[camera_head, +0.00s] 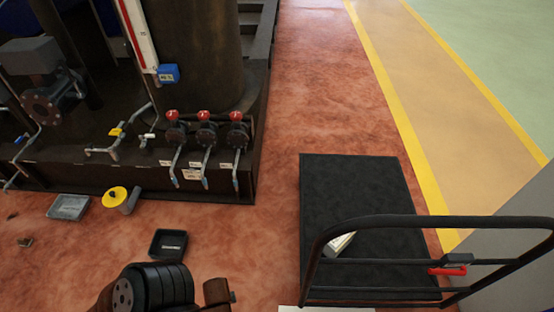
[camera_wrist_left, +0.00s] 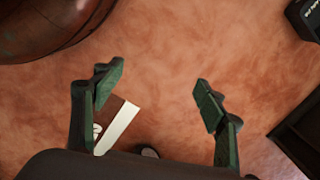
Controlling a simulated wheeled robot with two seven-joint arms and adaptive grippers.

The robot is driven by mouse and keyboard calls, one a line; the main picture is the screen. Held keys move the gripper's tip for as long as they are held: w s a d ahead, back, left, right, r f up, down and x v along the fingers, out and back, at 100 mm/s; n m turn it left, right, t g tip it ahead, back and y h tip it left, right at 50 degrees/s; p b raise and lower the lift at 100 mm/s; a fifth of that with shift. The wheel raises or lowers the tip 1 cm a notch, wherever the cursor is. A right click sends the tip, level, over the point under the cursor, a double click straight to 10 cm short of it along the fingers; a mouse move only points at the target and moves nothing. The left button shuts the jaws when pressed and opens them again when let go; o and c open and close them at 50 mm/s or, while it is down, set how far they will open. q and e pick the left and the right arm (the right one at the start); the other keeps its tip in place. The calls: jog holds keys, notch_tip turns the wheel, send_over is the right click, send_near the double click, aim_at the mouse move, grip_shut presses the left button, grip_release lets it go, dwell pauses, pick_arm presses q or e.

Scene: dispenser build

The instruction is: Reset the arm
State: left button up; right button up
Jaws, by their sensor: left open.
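My left gripper (camera_wrist_left: 154,94) shows in the left wrist view with its two dark green fingers spread wide apart. No object touches the inner faces of the fingers. A dark arm part of mine (camera_head: 155,288) shows at the bottom of the head view, low over the red floor; the gripper's fingers cannot be made out there. A white and brown piece (camera_wrist_left: 118,126) shows beside the left finger in the wrist view, partly hidden by the gripper; I cannot tell what it is. My right gripper is in neither view.
A black platform cart (camera_head: 350,190) with a handrail (camera_head: 430,222) and a pale box (camera_head: 341,243) stands right. Dark machinery with red-topped valves (camera_head: 205,137) fills the upper left. A black tray (camera_head: 168,244), a grey tray (camera_head: 69,207) and a yellow disc (camera_head: 115,197) are on the floor.

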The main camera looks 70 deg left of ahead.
pick_arm(q)
jog(key=s+d+f+t+p, duration=0.1)
jog(key=s+f+p, duration=0.4)
jog(key=p, duration=1)
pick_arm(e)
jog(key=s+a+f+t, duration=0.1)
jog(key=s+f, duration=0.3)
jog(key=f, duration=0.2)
pick_arm(q)
jog(key=s+m+p, duration=0.1)
jog(key=s+p, duration=1)
jog(key=p, duration=0.2)
jog(key=shift+s+h, duration=0.15)
jog(key=shift+h, duration=0.15)
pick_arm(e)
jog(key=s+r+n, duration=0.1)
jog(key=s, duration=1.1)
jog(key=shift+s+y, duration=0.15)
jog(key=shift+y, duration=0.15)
pick_arm(q)
jog(key=shift+d, duration=0.1)
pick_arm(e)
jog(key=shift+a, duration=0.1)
